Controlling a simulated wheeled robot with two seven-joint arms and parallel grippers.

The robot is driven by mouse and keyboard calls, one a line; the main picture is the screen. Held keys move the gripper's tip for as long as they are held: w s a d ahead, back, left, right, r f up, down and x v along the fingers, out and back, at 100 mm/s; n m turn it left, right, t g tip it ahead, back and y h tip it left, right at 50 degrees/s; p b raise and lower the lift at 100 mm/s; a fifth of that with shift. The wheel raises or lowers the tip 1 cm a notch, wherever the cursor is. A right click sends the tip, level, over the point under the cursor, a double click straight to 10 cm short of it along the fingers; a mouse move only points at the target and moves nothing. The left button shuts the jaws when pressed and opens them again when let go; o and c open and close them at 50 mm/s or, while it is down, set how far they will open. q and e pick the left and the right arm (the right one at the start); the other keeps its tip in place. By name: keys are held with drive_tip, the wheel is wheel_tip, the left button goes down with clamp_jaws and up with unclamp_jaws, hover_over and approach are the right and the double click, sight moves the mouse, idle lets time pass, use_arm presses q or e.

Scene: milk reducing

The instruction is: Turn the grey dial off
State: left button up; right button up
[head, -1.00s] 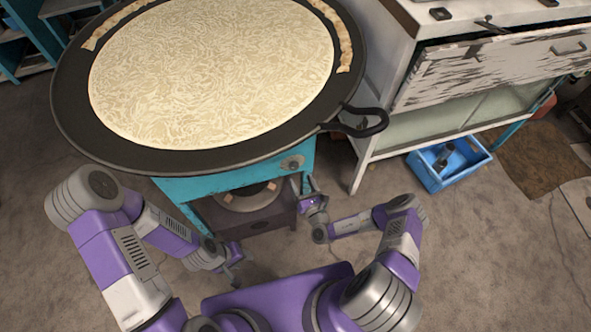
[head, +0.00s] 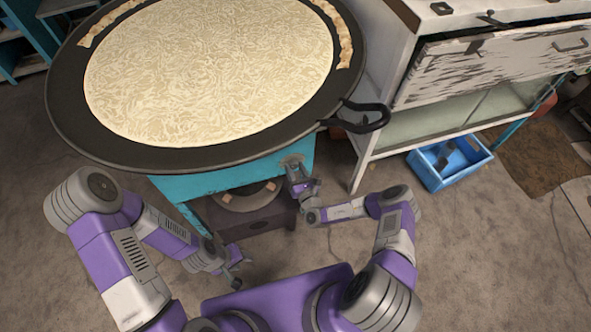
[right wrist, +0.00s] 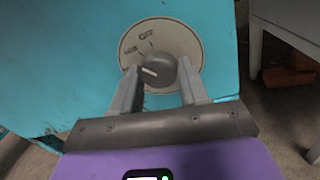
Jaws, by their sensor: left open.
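The grey dial (right wrist: 160,71) sits on a round pale plate (right wrist: 185,40) on the front of the turquoise stove (right wrist: 60,60). The plate reads OFF at its top, with another marking to the left of it. The dial's white mark points left, away from OFF. My right gripper (right wrist: 158,80) has one finger on each side of the dial. I cannot tell whether both fingers press on it. In the head view my right gripper (head: 295,172) covers most of the dial. My left gripper (head: 236,275) is open and empty, low in front of the stove.
A wide black pan (head: 75,125) with a large flatbread (head: 210,70) tops the stove, its handle (head: 365,118) jutting right above my right gripper. A worn white cabinet (head: 400,120) stands to the right, with a blue crate (head: 430,175) on the floor. Floor further right is partly clear.

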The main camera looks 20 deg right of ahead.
drive_tip(key=shift+c, duration=1.1)
drive_tip(key=shift+m, duration=0.4)
drive_tip(key=m, duration=0.2)
drive_tip(key=shift+f+m, duration=0.1)
drive_tip(key=shift+m, duration=0.3)
drive_tip(key=shift+a+m, duration=0.15)
drive_tip(key=shift+m, duration=2.05)
drive_tip(key=shift+s, duration=0.1)
drive_tip(key=o, duration=1.1)
drive_tip(key=shift+t, duration=0.3)
drive_tip(key=shift+c, duration=0.2)
drive_tip(key=s+p, duration=0.2)
drive_tip(key=s, duration=0.5)
drive_tip(key=shift+s+d+f, duration=0.15)
drive_tip(key=shift+s+d, duration=0.1)
drive_tip(key=shift+d, duration=0.1)
